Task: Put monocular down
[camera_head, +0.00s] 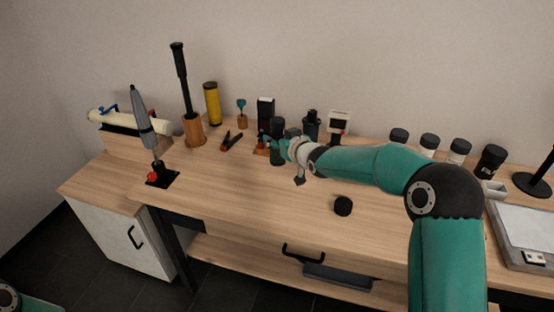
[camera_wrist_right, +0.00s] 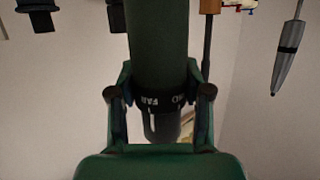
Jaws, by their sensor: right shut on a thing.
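The monocular (camera_head: 278,147) is a dark green cylinder, upright in the head view near the back of the wooden table. My right gripper (camera_head: 272,142) is shut around it. In the right wrist view the monocular (camera_wrist_right: 158,50) stands between the two fingers of my right gripper (camera_wrist_right: 160,95), with a dark ring lettered "FAR" near its end. Whether its base touches the table is hidden. My left gripper is out of view.
Red-handled pliers (camera_head: 231,141), a yellow cylinder (camera_head: 212,104) and a black rod in a wooden holder (camera_head: 193,130) stand to the left. Black-lidded jars (camera_head: 429,145) line the back right. A black disc (camera_head: 343,206) lies in front; the wood around it is clear.

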